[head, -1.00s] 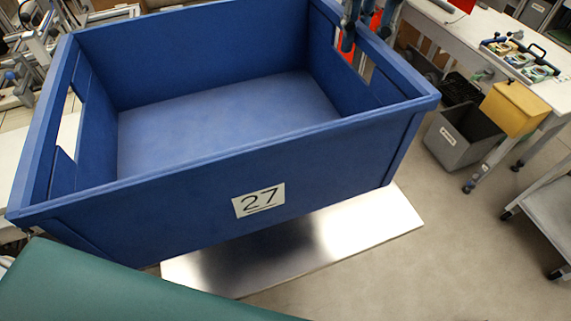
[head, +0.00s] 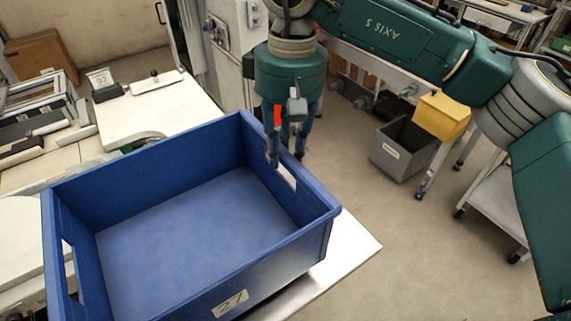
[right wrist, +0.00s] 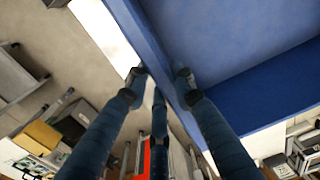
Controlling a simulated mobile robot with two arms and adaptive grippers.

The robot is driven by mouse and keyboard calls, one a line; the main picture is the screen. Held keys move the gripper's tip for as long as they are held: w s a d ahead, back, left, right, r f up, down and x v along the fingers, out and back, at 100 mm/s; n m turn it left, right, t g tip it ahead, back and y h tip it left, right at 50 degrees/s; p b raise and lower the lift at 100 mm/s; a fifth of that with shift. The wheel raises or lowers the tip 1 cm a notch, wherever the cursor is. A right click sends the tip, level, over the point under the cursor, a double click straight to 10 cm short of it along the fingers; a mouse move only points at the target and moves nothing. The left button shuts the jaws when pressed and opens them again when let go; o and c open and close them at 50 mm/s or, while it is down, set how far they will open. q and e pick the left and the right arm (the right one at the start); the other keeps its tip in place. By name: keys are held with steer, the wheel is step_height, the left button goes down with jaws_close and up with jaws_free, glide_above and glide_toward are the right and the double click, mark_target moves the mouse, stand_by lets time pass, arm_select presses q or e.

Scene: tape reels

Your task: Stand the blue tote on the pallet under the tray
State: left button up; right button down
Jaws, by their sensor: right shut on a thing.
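The blue tote (head: 190,290) is open-topped, looks empty, and bears a label "27" on its front wall. It appears level, above a pale metal plate (head: 345,248); I cannot tell if they touch, or if the plate is the pallet. My right gripper (head: 286,158) points down at the tote's right wall, by its handle slot. In the right wrist view its fingers (right wrist: 160,84) straddle the tote's wall (right wrist: 235,55) and are shut on it. My left gripper is not in view. I cannot make out a tray for certain.
A white worktop (head: 160,112) with equipment lies left of and behind the tote. A grey bin (head: 402,148) and a yellow box (head: 442,115) stand beyond the tote at the right, near a wheeled cart (head: 495,205). The floor between is clear.

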steer(key=shift+f+p, duration=0.55)
steer(key=shift+f, duration=1.75)
steer(key=c, duration=1.8)
jaws_free()
steer(key=shift+f, duration=0.1)
steer(key=shift+c, duration=0.2)
steer(key=o, duration=0.4)
